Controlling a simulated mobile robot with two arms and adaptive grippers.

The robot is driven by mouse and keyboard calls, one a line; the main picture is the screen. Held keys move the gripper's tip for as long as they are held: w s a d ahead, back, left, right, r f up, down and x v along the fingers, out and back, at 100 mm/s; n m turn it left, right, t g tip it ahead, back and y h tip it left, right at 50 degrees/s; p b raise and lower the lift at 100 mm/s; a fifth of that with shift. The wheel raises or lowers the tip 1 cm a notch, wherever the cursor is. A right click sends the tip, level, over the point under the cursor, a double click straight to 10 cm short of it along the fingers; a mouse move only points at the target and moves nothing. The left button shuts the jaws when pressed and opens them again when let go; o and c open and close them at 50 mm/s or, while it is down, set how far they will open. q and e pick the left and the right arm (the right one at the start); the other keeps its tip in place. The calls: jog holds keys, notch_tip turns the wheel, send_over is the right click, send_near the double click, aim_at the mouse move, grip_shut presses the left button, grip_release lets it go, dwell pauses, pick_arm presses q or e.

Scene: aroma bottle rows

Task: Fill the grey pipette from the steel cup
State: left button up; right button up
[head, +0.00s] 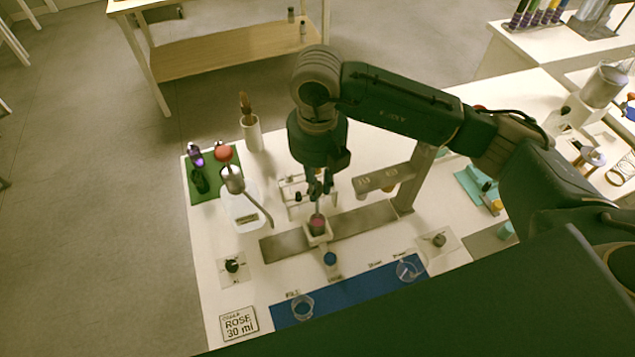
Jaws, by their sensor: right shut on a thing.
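My right gripper (320,187) is shut on a thin grey thing that looks like the grey pipette (317,206). It hangs about upright below the fingers, and most of its upper part is hidden by them. Its lower end meets a small cup with pink contents (317,222), which sits in a pale square holder on the grey strip. At this size I cannot tell whether the tip is inside the liquid, or whether this cup is steel. My left gripper is not in view.
A small rack (293,190) stands just behind the gripper. A blue mat (350,290) with clear glass vessels lies in front, beside a "ROSE 30 ml" card (239,323).

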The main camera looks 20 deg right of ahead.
aim_at(318, 214)
jog(key=shift+f+b, duration=0.5)
jog(key=shift+f, duration=0.3)
jog(key=shift+f+b, duration=0.8)
jog(key=shift+f, duration=0.05)
jog(key=shift+f+b, duration=1.95)
jog(key=shift+f, duration=0.2)
grip_shut()
grip_release()
dwell(2.1)
